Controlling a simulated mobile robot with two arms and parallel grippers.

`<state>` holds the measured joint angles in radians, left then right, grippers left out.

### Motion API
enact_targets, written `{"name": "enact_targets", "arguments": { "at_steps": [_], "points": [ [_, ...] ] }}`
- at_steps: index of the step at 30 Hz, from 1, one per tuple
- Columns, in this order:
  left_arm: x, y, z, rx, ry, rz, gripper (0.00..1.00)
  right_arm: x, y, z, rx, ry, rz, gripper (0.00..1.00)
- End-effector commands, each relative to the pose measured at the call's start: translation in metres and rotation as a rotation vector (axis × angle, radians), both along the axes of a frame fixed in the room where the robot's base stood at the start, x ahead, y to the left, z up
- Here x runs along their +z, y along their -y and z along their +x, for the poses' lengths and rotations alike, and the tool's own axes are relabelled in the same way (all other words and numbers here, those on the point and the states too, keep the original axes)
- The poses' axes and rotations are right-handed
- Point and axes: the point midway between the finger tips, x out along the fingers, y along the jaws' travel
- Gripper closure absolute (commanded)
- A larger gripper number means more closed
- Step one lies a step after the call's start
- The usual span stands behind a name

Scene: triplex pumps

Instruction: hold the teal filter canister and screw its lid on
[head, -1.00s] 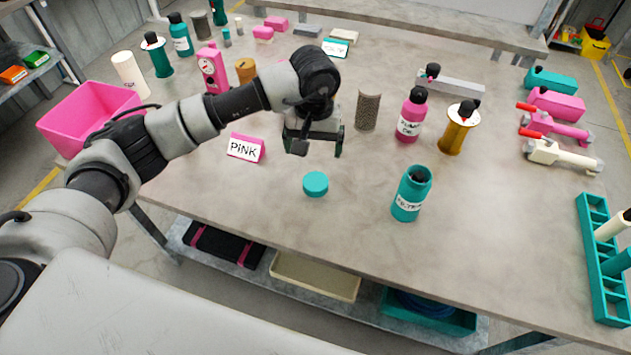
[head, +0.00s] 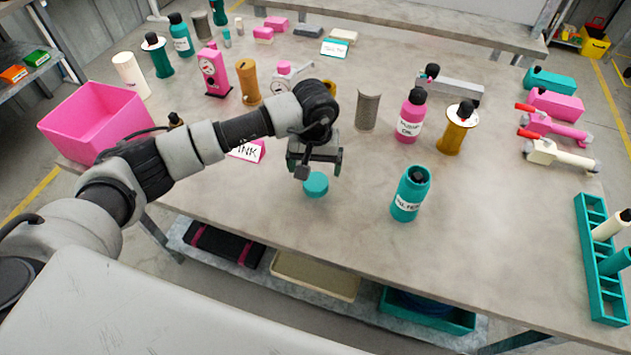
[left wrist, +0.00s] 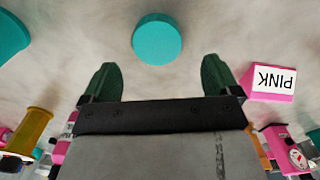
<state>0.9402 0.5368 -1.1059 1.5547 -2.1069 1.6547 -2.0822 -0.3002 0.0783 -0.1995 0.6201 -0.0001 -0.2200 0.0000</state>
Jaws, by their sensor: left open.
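The teal filter canister (head: 411,193) stands upright on the table, right of the middle in the head view, with its top open, something dark inside and a white label on its side. A teal canister edge shows at the upper left of the left wrist view (left wrist: 10,36). The round teal lid (head: 316,184) lies flat on the table left of the canister. It also shows in the left wrist view (left wrist: 157,39), ahead of the fingertips. My left gripper (head: 315,166) is open and empty, just behind and above the lid. My right gripper is not in view.
A pink sign (head: 249,150) is partly behind my left arm. A grey perforated cylinder (head: 367,109), a pink bottle (head: 411,115) and a yellow canister (head: 457,128) stand behind. A teal rack (head: 600,265) is at the right edge. The table in front of the canister is clear.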

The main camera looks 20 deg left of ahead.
Motion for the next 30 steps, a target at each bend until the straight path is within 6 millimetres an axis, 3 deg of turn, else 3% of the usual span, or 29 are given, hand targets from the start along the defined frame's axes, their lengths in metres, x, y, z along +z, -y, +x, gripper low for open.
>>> {"name": "enact_targets", "arguments": {
  "at_steps": [10,22,30],
  "points": [
    [-0.045,0.003,-0.001,0.001,-0.004,-0.001,0.09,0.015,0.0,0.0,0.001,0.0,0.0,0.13],
    [-0.05,0.003,0.0,0.0,-0.001,0.0,0.09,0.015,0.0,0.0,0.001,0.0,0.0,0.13],
    [-0.05,0.003,0.0,0.0,-0.001,0.0,0.49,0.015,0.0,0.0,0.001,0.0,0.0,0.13]
  ]
}}
